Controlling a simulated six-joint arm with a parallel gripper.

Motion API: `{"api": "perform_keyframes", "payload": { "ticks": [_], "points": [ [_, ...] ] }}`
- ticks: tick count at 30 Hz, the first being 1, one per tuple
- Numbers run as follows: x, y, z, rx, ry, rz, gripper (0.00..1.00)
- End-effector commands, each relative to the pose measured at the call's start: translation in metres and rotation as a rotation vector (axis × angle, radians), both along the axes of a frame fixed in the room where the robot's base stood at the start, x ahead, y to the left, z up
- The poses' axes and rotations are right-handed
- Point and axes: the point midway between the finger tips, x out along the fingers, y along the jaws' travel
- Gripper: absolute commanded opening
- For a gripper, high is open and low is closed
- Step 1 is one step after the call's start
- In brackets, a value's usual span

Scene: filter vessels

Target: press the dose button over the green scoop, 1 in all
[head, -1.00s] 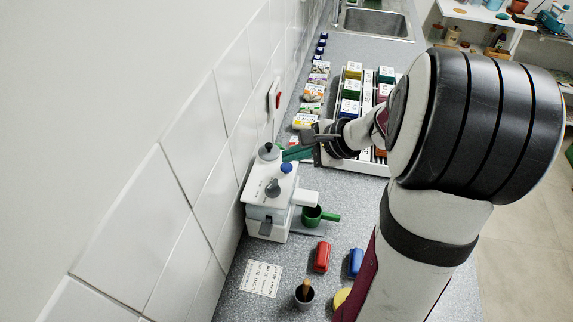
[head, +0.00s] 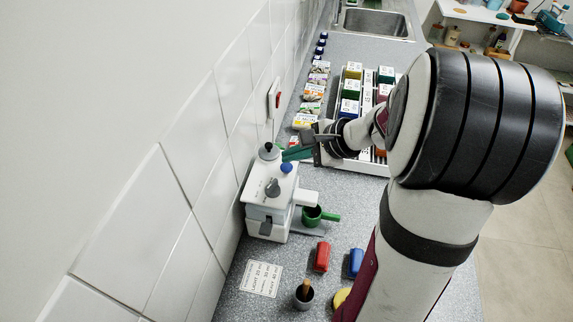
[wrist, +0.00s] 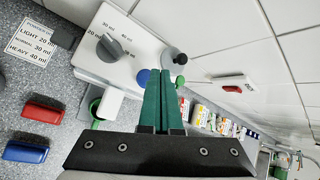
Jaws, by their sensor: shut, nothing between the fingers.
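The white dosing machine (head: 268,192) stands against the tiled wall. On its top are a blue button (head: 287,167) and a black knob (head: 267,149). The blue button also shows in the wrist view (wrist: 142,77), partly hidden by my fingers. The green scoop (head: 312,214) sits under the white spout; only bits of it show in the wrist view (wrist: 95,108). My gripper (head: 286,155) is shut and empty, its green fingertips close above the top between button and knob. I cannot tell whether they touch anything.
A grey dial (wrist: 109,47) is on the machine's face. A red block (head: 321,257), a blue block (head: 356,262) and a dark cup (head: 303,294) stand in front. A printed card (head: 262,278) lies beside them. A red wall switch (head: 274,97) is behind.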

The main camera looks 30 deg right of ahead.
Motion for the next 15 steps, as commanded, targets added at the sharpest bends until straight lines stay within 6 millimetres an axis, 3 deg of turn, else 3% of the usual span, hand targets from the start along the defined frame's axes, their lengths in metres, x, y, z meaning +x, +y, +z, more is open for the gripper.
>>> {"api": "perform_keyframes", "payload": {
  "ticks": [15],
  "points": [
    [0.0000,-0.0001,-0.0087,0.001,0.000,-0.001,0.00]
  ]
}}
